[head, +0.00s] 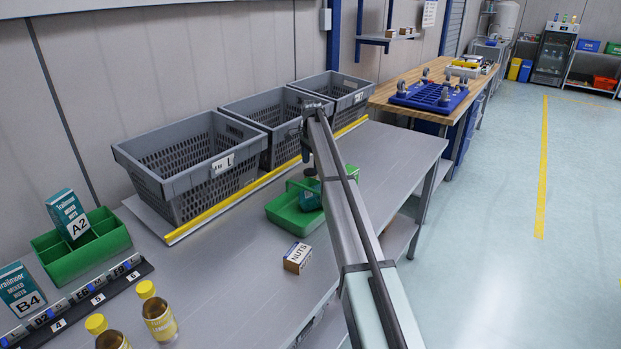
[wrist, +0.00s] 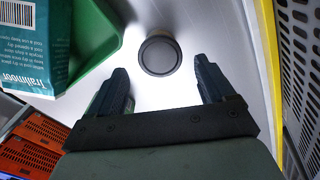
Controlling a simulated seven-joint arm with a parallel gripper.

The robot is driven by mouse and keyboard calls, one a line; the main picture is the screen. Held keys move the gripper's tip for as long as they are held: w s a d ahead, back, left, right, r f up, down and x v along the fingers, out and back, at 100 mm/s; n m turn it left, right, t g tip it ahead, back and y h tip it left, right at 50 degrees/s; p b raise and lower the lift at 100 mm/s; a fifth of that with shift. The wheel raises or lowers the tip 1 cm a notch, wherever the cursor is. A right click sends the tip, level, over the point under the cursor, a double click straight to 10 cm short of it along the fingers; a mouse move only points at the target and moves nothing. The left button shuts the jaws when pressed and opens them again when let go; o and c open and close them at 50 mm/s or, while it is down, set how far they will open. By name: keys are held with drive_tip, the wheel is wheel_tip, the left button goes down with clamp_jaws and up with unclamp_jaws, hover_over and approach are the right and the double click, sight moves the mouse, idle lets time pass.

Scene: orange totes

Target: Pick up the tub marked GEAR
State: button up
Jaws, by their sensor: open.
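A small round dark thing (wrist: 159,55), like a lid or tub seen from above, stands on the grey bench in the wrist view. No GEAR marking is readable in either view, so I cannot tell for sure that it is the tub. My gripper (wrist: 160,68) is open, with its two dark fingers apart. The round thing lies between and just beyond the fingertips in the picture, with nothing held.
A green bin (head: 283,212) with a teal packet (head: 309,200) is close beside the gripper; the packet also shows in the wrist view (wrist: 30,45). Grey crates (head: 180,165) stand behind a yellow strip (head: 215,210). A NUTS box (head: 297,257) and yellow-capped bottles (head: 158,315) are nearer.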

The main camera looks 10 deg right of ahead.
sight(311, 171)
drive_tip(key=shift+a+f, duration=0.1)
drive_tip(key=shift+f, duration=2.25)
drive_tip(key=shift+c, duration=0.5)
drive_tip(key=c, duration=0.9)
